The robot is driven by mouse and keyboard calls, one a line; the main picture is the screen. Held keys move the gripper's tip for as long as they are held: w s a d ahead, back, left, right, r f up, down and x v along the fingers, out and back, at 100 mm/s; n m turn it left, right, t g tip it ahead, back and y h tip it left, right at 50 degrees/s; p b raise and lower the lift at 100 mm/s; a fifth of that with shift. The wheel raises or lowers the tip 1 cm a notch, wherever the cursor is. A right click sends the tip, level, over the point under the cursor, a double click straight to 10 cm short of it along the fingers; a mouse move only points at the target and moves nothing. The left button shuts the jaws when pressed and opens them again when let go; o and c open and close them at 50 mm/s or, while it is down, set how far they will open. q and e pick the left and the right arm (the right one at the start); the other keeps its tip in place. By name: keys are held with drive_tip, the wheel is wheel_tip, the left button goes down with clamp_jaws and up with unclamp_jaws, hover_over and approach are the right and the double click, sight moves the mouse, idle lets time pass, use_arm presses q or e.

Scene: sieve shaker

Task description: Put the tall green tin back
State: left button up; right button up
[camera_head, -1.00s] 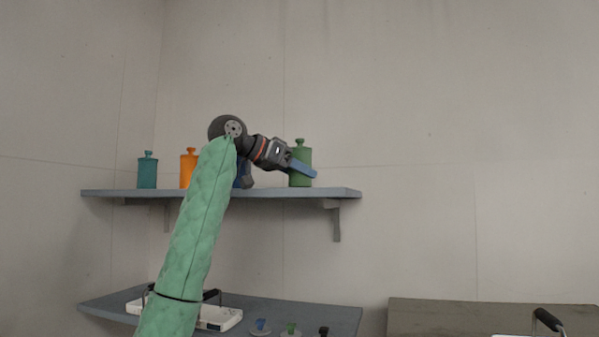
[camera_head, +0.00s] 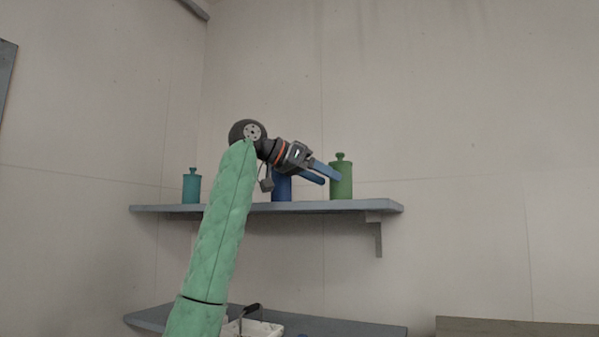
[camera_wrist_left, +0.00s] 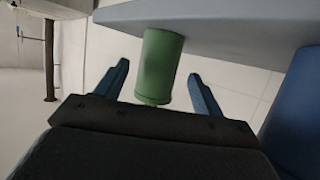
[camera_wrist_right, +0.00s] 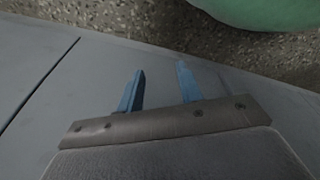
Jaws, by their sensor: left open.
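The tall green tin (camera_head: 341,180), with a knobbed lid, stands upright near the right end of the wall shelf (camera_head: 300,207). My left gripper (camera_head: 332,180) is open at shelf height, its fingertips just left of the tin and overlapping its edge in the head view. In the left wrist view the green tin (camera_wrist_left: 160,65) appears upside down against the shelf, between the lines of the two spread fingers (camera_wrist_left: 159,70), beyond or level with their tips; contact cannot be told. My right gripper (camera_wrist_right: 161,70) shows only in its wrist view, fingers apart and empty.
A blue tin (camera_head: 281,187) stands behind my left wrist, and a teal tin (camera_head: 192,187) farther left. A lower shelf (camera_head: 340,327) holds a white tray (camera_head: 262,329). My right gripper is over a grey surface (camera_wrist_right: 60,110). The shelf right of the green tin is bare.

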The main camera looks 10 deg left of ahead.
use_arm(q)
drive_tip(key=b+v, duration=0.2)
drive_tip(key=v, duration=0.4)
drive_tip(key=shift+s+a+r, duration=0.2)
drive_tip(key=shift+a+r, duration=0.05)
use_arm(e)
drive_tip(key=shift+w+a+r, duration=0.3)
drive_tip(key=shift+w+r, duration=0.1)
drive_tip(key=shift+r, duration=0.4)
drive_tip(key=shift+w+a+r, duration=0.3)
drive_tip(key=shift+w+r, duration=0.05)
drive_tip(key=shift+r, duration=0.5)
drive_tip(key=shift+w+a+r, duration=0.3)
drive_tip(key=shift+w+r, duration=0.1)
drive_tip(key=shift+r, duration=0.4)
use_arm(q)
drive_tip(key=shift+f, duration=0.15)
use_arm(e)
drive_tip(key=shift+s, duration=0.1)
